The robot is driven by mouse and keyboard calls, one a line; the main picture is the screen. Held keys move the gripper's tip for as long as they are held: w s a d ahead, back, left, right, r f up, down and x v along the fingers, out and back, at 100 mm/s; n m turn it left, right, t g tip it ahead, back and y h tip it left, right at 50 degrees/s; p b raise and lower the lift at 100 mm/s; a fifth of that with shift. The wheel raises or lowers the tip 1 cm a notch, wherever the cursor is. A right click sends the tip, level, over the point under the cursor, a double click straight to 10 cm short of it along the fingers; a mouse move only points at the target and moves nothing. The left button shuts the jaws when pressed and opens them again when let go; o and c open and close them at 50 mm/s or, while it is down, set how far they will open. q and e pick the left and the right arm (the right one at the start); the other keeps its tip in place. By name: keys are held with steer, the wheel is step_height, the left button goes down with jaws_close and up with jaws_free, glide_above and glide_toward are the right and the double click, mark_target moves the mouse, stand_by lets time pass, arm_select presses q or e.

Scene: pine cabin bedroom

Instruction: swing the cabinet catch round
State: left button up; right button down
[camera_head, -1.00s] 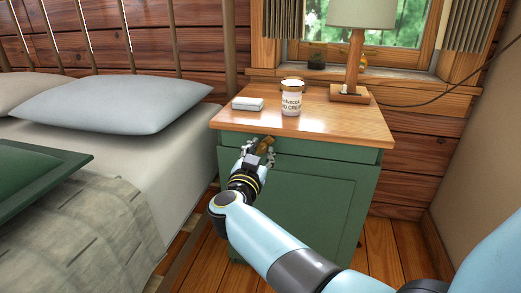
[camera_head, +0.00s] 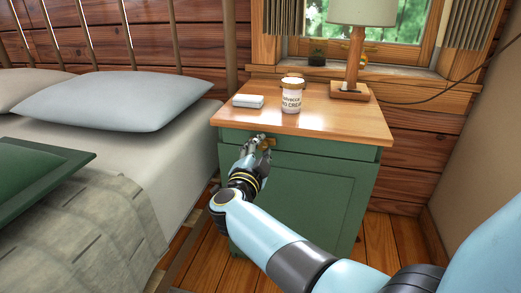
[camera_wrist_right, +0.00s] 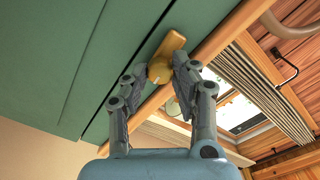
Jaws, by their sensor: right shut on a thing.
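The cabinet catch is a small yellow-brown wooden bar with a round knob (camera_wrist_right: 160,72). It sits at the top front of the green cabinet (camera_head: 300,195), just under the wooden top. In the right wrist view the bar lies roughly along the seam near the cabinet's top edge. My right gripper (camera_wrist_right: 158,78) is shut on the catch, one finger on each side of the knob. In the head view the right gripper (camera_head: 262,146) hides most of the catch, and only a little of it shows. My left gripper is not in view.
The bed (camera_head: 185,160) is close on the left. A wall (camera_head: 480,130) is at the right.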

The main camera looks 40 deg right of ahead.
steer(key=shift+f, duration=0.1)
stand_by(0.4)
steer(key=c, duration=1.1)
jaws_free()
steer(key=shift+a, duration=0.1)
steer(key=shift+o, duration=0.2)
step_height(320, 180, up, 10)
